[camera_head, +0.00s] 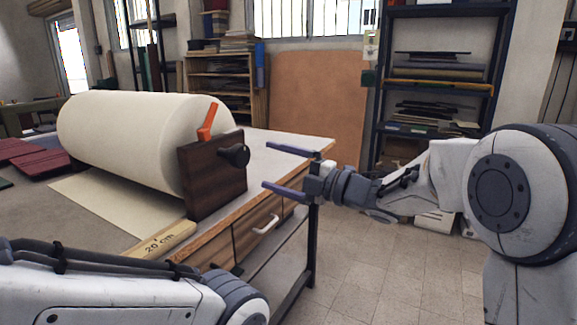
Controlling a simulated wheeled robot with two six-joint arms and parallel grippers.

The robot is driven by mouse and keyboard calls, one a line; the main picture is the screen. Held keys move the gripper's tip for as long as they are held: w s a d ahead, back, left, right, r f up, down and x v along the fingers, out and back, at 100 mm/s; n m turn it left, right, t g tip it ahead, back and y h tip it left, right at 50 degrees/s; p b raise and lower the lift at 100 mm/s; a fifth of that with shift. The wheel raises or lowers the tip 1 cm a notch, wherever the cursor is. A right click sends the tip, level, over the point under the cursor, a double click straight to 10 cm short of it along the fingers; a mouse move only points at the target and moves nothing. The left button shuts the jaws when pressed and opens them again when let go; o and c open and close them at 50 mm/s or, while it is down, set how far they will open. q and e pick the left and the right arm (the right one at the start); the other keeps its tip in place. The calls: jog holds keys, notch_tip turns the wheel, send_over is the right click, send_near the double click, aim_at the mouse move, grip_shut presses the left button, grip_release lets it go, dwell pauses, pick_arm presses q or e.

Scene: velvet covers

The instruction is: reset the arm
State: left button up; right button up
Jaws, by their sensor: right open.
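My right arm (520,190) comes in from the right. Its gripper (277,165) is open and empty, pointing left, its two fingers apart in front of the table's right edge. A dark wooden bracket stands just left of the fingers in the picture. My left arm (100,295) lies across the lower left corner, its grey rounded joint (243,300) at the bottom of the picture. The left gripper is out of view.
A large cream roll (130,135) lies on the table (270,150), held by the dark wooden bracket (215,178) with an orange lever (208,122). A ruler bar (160,241) lies at the front edge. Shelves (440,80) stand behind. Tiled floor (370,270) is clear.

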aim_at(244, 158)
jog(key=x, duration=0.9)
jog(key=shift+w+a, duration=0.2)
jog(key=shift+a, duration=0.15)
jog(key=shift+d+m+p, duration=0.1)
jog(key=shift+m+p, duration=0.2)
jog(key=shift+p, duration=0.35)
